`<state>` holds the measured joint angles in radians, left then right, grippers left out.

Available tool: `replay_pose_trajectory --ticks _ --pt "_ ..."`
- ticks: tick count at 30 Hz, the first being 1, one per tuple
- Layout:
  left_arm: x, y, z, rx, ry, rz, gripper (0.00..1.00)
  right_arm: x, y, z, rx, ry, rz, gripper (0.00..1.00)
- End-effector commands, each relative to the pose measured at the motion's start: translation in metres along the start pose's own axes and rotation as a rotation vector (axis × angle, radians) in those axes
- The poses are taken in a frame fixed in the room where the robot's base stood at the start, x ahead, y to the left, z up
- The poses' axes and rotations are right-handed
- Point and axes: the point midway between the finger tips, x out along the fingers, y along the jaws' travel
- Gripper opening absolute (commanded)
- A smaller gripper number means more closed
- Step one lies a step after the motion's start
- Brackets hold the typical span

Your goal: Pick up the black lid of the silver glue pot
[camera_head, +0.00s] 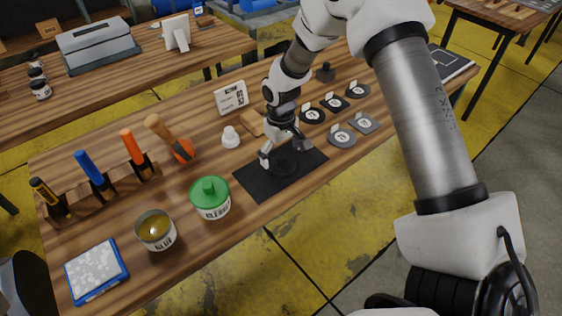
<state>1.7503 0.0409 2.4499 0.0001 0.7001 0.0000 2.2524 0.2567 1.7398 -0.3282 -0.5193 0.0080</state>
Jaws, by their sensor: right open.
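A silver pot (156,231) with amber contents stands open near the front left of the bench. A round black object (284,164), which looks like the black lid, lies on a black mat (259,183) near the bench's front edge. Its outline blends into the mat. My right gripper (283,153) points down over the mat, with its open fingers at the round black object. I cannot tell whether they touch it; the gripper hides part of it.
A green-lidded pot (210,199) stands left of the mat, with a white bottle (230,137) behind it. A wooden tool rack (104,193) and a blue-framed tray (96,271) are at left. Several discs, including a grey one (342,138), lie right of my gripper.

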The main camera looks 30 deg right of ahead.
Motion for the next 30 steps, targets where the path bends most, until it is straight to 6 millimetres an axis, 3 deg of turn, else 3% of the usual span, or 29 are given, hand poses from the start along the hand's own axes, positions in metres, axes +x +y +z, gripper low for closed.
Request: replay_pose_trajectory --ticks 3,9,15,19,30 --pt "-0.0017 0.0001 0.0001 0.0 0.0 0.0 0.53 0.0137 0.0 0.0005 0.0 -0.001 0.0 1.0" --pt "-0.0011 0.0001 0.0002 0.001 -0.001 0.0 0.53 0.0153 -0.0001 0.0003 0.0 0.0 0.0 1.0" --pt "-0.001 0.0001 0.0002 0.001 -0.001 0.0 0.53 0.0152 -0.0002 0.0005 0.0 0.0 0.0 0.31" --pt "-0.0009 0.0001 0.0002 0.001 -0.001 0.0 0.53 0.0158 -0.0002 0.0009 0.0 -0.001 0.0 0.07" --pt "-0.0003 0.0001 0.0002 0.001 -0.001 0.0 0.53 0.0165 -0.0003 0.0019 0.0 -0.004 -0.001 0.04"
